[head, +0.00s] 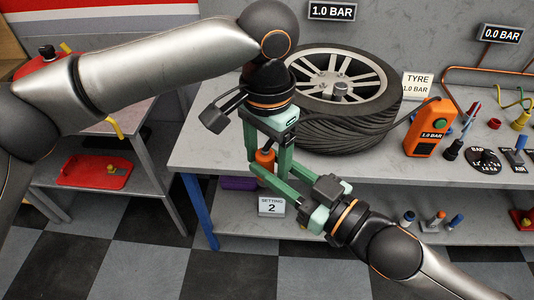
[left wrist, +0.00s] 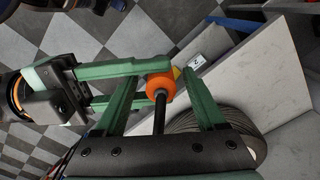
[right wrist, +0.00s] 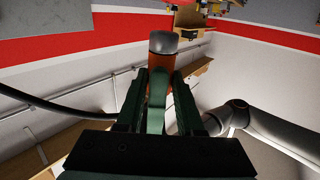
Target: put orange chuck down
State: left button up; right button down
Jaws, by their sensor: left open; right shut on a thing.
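The orange chuck (head: 265,157) is held in the air off the front left corner of the grey bench. In the left wrist view the chuck (left wrist: 160,84) shows a dark stem running back toward my left palm. My right gripper (head: 273,168) comes from the lower right and is shut on the chuck; its fingers also show in the right wrist view (right wrist: 157,90). My left gripper (head: 268,150) points down from above and is open, with a finger on each side of the chuck and stem. Whether the left fingers touch it cannot be told.
A tyre (head: 345,125) lies on the grey bench (head: 215,150). An orange inflator (head: 428,128) reading 1.0 BAR stands right of it. A "SETTING 2" card (head: 271,206) and a purple item (head: 238,183) are below. A red tray (head: 95,172) sits on the left stand's lower shelf.

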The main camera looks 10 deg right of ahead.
pick_arm(q)
grip_shut()
pick_arm(e)
jog(key=shift+c, duration=2.3)
grip_release()
jog(key=shift+f, duration=0.1)
